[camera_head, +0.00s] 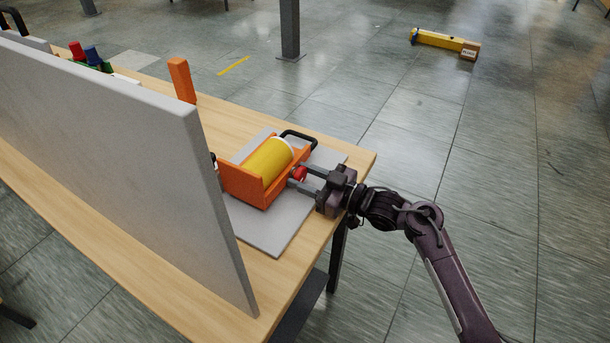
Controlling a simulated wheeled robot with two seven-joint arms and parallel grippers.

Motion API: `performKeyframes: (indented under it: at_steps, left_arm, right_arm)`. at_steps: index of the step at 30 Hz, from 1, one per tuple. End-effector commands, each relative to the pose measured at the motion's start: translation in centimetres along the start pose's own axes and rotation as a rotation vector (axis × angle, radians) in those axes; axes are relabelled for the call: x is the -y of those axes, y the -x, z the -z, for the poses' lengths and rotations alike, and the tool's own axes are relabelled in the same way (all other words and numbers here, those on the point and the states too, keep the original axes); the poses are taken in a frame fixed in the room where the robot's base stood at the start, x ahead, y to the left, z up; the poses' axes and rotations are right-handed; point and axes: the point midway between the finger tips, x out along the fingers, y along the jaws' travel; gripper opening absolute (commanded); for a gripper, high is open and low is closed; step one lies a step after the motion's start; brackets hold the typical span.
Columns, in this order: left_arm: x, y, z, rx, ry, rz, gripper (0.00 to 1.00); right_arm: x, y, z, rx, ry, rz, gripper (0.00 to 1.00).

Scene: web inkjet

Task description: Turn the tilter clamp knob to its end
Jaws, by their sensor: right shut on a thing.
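The tilter is an orange cradle (243,186) holding a yellow roll (269,160) on a grey plate (276,232), near the right end of the wooden table. A small red clamp knob (299,174) sits on the cradle's right side. My right gripper (302,180) reaches in from the right, with its two fingers on either side of the knob. It is shut on the knob. The fingers and cradle wall hide part of the knob, and I cannot tell how far it is turned. My left gripper is not in view.
A large grey upright panel (130,170) stands on the table (283,298) at left. A black handle (299,137) rises behind the cradle. An orange block (181,80) and red, blue and green items (92,56) stand behind the panel. The floor to the right is largely clear.

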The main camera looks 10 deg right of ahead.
Motion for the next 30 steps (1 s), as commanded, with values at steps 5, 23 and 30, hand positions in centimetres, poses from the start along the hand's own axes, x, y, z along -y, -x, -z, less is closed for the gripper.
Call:
performKeyframes:
  at_steps: [5,23,30]
  left_arm:
    - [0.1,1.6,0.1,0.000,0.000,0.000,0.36]
    - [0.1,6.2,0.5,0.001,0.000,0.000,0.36]
    - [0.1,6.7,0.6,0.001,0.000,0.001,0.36]
  right_arm:
    - [-0.1,0.0,0.4,0.001,-0.090,-0.001,0.15]
    - [0.0,0.0,0.3,0.000,-0.499,-0.001,0.15]
    - [0.0,0.0,0.1,-0.001,-0.572,0.000,0.15]
